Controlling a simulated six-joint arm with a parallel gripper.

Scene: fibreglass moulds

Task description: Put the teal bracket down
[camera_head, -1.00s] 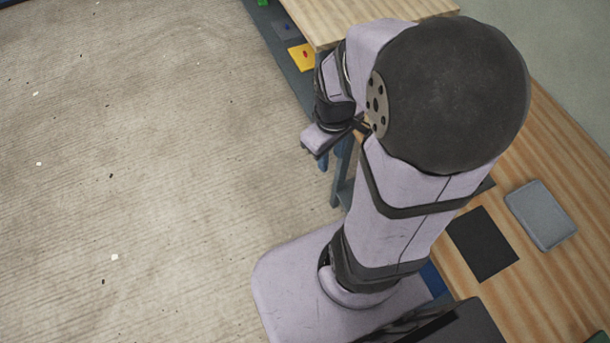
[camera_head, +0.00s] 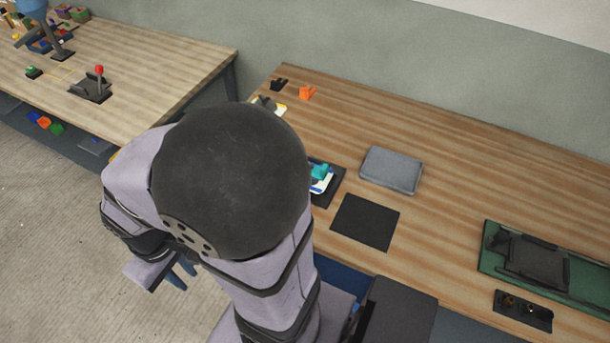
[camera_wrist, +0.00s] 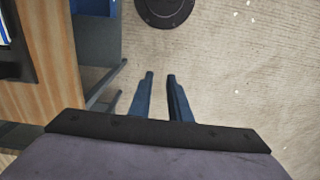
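A teal bracket (camera_head: 320,171) rests on the wooden bench in the head view, on or against a white and blue item (camera_head: 321,185) over a dark mat (camera_head: 330,194). My arm hides part of this group. My gripper (camera_head: 183,276) is well to its left, over the floor beside the bench, pointing down. In the wrist view its two blue-grey fingers (camera_wrist: 160,77) stand a little apart with bare floor between them and nothing held. The bracket is not seen in the wrist view.
On the bench lie a bare black mat (camera_head: 365,222), a grey tray (camera_head: 391,170), an orange part (camera_head: 307,92) and a green board with a dark fixture (camera_head: 540,262). Another table (camera_head: 150,65) stands at the left. The floor under my gripper is open.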

